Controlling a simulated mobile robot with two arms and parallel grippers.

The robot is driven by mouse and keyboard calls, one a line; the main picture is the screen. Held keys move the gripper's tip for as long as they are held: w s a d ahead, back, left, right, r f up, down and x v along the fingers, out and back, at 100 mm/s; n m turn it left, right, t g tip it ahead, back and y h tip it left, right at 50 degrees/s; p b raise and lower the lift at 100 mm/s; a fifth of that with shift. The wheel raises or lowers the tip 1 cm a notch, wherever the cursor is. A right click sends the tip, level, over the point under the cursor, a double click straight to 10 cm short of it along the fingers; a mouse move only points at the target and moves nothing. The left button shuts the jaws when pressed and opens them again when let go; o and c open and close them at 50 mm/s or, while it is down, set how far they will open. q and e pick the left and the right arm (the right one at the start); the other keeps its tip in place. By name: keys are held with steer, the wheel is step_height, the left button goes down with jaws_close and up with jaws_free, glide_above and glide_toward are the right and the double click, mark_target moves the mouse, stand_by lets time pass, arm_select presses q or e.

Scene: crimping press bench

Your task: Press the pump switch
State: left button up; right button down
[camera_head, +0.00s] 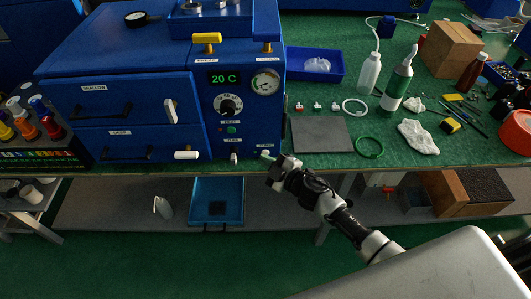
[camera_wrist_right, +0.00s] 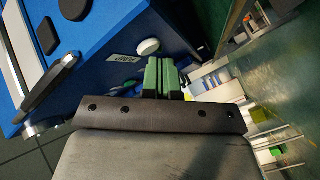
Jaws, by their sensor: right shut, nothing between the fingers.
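The blue press (camera_head: 252,120) stands at the left of the bench, its control panel facing me. In the right wrist view a round white button (camera_wrist_right: 148,47) sits on the blue panel beside a label (camera_wrist_right: 125,58) that seems to read PUMP. My right gripper (camera_head: 266,155) is at the lower right corner of the panel in the head view, where its tip covers the button. In the right wrist view its green fingers (camera_wrist_right: 163,66) are shut with nothing between them, tips just beside the button. I cannot tell whether they touch it. My left gripper is not in view.
A black knob (camera_head: 229,105), a gauge (camera_head: 265,83) and a green button (camera_head: 231,129) are higher on the panel. A grey mat (camera_head: 321,134) and a green ring (camera_head: 369,147) lie right of the press. A blue tray (camera_head: 218,201) is on the shelf below.

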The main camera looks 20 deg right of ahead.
steer(key=shift+s+a, duration=0.1)
steer(key=shift+s, duration=0.2)
steer(key=s+a+p, duration=0.1)
steer(key=s, duration=0.4)
steer(key=shift+s+a, duration=0.35)
steer(key=shift+s, duration=0.05)
